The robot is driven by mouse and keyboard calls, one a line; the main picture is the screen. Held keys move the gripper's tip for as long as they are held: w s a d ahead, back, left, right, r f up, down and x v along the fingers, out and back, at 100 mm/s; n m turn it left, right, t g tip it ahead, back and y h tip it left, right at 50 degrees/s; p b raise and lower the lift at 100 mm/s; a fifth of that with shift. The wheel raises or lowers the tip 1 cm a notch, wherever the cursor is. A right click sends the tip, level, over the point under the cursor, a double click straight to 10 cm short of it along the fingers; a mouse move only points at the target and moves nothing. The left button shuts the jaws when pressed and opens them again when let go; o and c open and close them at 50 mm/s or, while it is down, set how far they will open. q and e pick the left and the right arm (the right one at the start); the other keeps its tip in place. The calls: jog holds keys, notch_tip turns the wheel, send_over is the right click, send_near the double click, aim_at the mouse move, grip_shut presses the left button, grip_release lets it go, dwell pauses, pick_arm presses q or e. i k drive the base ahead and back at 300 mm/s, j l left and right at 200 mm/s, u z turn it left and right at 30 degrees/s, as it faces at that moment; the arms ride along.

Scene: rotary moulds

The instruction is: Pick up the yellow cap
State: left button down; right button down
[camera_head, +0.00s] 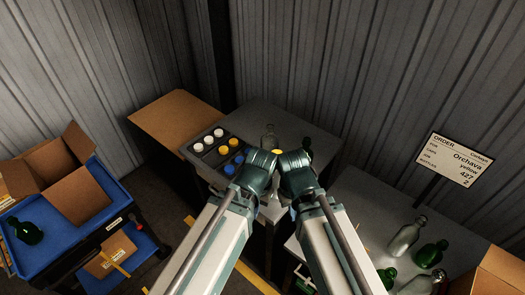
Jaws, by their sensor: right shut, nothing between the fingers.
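Two yellow caps show in the cap tray (204,166) on the grey table: one yellow cap (223,150) in the middle row and another yellow cap (235,142) beside it. A small yellow piece (277,151) also shows just beyond my grippers; I cannot tell whether it is a loose cap or sits on something. My left gripper (262,160) and right gripper (292,158) are close together over the table, right of the tray. The right one is shut and empty. The left one's fingers are hidden behind its wrist.
White caps (208,139) and blue caps (238,160) share the tray. Several bottles stand near the order sign (455,160). A blue cart (75,240) with an open carton is left.

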aim_at(223, 150)
jog(key=i+j+z, duration=0.1)
jog(key=j+z, duration=0.95)
jog(key=j, duration=0.2)
